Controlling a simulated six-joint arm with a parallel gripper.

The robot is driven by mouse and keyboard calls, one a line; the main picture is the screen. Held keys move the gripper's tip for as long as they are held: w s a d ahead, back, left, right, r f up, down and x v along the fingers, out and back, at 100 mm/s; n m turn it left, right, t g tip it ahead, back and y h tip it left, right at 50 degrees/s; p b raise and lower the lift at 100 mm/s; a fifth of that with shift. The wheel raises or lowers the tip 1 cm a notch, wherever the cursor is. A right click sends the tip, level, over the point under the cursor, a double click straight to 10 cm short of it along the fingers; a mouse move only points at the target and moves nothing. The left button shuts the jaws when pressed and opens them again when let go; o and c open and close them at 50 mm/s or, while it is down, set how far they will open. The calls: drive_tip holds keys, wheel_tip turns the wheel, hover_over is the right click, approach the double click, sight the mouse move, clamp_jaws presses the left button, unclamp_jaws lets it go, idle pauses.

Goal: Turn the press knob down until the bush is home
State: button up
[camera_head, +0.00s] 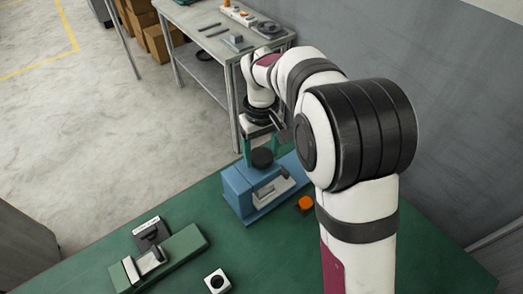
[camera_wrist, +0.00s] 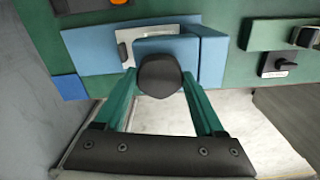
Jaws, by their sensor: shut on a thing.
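The blue press (camera_head: 240,196) stands on the green bench, with a dark round knob (camera_head: 262,158) on top. The knob also shows in the wrist view (camera_wrist: 160,75), as a black, faceted cap. My gripper (camera_head: 261,152) points down over the press, and its green fingers lie on either side of the knob, shut on it. In the wrist view the gripper (camera_wrist: 160,82) has one finger left and one right of the knob. A pale metal part (camera_head: 273,191) sits in the front of the press. I cannot make out the bush or how far it sits in.
An orange button (camera_head: 305,202) is right of the press. A side table (camera_head: 180,12) stands behind.

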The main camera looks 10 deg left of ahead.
drive_tip(key=m, duration=0.4)
drive_tip(key=shift+m, duration=0.3)
drive_tip(key=m, duration=0.3)
drive_tip(key=shift+m, duration=0.4)
drive_tip(key=m, duration=0.4)
drive_tip(key=shift+a, duration=0.1)
drive_tip(key=shift+m, duration=2)
drive_tip(key=o, duration=1.4)
drive_tip(key=shift+c, duration=0.2)
